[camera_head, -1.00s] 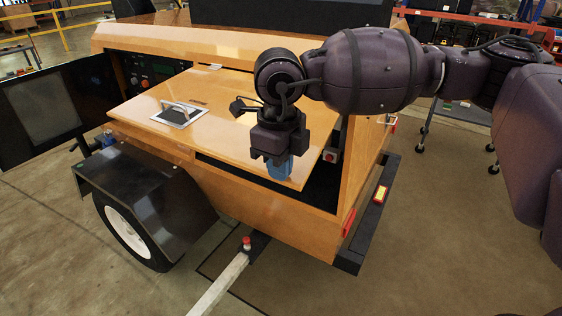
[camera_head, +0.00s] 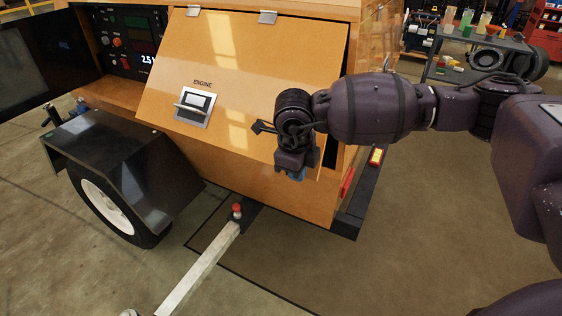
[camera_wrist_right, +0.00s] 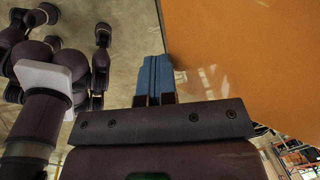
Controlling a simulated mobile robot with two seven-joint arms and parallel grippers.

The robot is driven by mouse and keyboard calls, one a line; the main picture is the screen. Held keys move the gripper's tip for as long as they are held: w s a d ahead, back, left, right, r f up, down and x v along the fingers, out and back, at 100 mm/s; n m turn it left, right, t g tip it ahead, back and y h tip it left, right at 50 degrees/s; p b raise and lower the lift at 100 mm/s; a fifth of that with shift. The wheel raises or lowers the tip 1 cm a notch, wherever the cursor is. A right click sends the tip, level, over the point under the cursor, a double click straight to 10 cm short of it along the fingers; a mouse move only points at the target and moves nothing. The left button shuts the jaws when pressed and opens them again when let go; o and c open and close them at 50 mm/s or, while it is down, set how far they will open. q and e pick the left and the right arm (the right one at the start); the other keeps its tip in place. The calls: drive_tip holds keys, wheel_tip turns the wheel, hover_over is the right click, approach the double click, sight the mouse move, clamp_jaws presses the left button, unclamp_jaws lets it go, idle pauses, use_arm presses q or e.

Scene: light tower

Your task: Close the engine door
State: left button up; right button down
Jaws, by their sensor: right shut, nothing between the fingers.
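The engine door (camera_head: 235,75) is a flat orange panel hinged along its top edge on the orange light tower body (camera_head: 260,195). It hangs tilted, its lower edge standing out from the body, with a dark gap at its right side. A silver latch handle (camera_head: 194,107) sits near its lower left under the word ENGINE. My right gripper (camera_head: 294,175) is at the door's lower right corner, fingers down. In the right wrist view its blue fingers (camera_wrist_right: 154,75) are together and empty, beside the orange panel (camera_wrist_right: 245,60); contact cannot be told. My left gripper is not in view.
A control panel (camera_head: 129,40) with an open black door (camera_head: 35,55) is at the left. A black fender (camera_head: 120,150) and wheel stand below it. A pale outrigger bar (camera_head: 205,265) with a red knob sticks out in front.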

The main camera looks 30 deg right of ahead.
drive_tip(key=w+d+f+h+b, duration=0.1)
drive_tip(key=w+d+f+b, duration=0.1)
drive_tip(key=w+d+f, duration=0.4)
drive_tip(key=d+f, duration=0.1)
drive_tip(key=d, duration=0.2)
drive_tip(key=shift+w+f+t+b, duration=0.25)
drive_tip(key=shift+f+t+b, duration=0.1)
drive_tip(key=shift+f+t, duration=0.05)
